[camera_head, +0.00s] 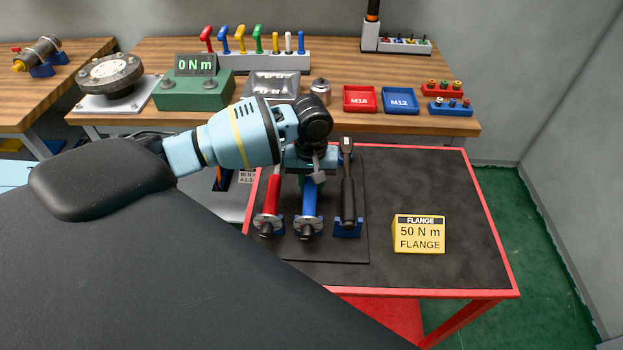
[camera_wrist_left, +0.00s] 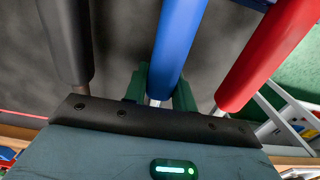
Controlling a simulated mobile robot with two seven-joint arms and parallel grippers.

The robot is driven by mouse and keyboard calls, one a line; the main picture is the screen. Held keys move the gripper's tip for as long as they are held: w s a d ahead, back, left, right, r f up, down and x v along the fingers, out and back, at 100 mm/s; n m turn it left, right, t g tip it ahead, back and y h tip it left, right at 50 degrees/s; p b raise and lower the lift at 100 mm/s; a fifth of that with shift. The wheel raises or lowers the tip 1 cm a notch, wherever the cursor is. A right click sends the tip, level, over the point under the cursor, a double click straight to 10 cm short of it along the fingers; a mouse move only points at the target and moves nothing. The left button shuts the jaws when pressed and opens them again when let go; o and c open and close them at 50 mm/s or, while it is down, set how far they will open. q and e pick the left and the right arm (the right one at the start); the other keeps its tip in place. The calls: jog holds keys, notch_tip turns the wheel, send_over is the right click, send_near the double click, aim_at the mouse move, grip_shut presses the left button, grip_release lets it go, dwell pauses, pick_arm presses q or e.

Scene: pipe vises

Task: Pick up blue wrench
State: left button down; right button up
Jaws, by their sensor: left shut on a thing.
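In the left wrist view, the green fingers of the left gripper (camera_wrist_left: 162,90) are shut around the blue handle (camera_wrist_left: 178,40). The black handle (camera_wrist_left: 66,40) and red handle (camera_wrist_left: 262,55) stand on either side, apart from the fingers. My right gripper is not in view.
The cart (camera_head: 450,200) has a red rim and a yellow 50 N m flange sign (camera_head: 419,234) to the right. Behind it, a wooden bench holds a green torque display box (camera_head: 194,92), red tray (camera_head: 360,98) and blue tray (camera_head: 400,100). The cart's right side is mostly clear.

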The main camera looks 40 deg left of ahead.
pick_arm(q)
jog(key=shift+r, duration=0.15)
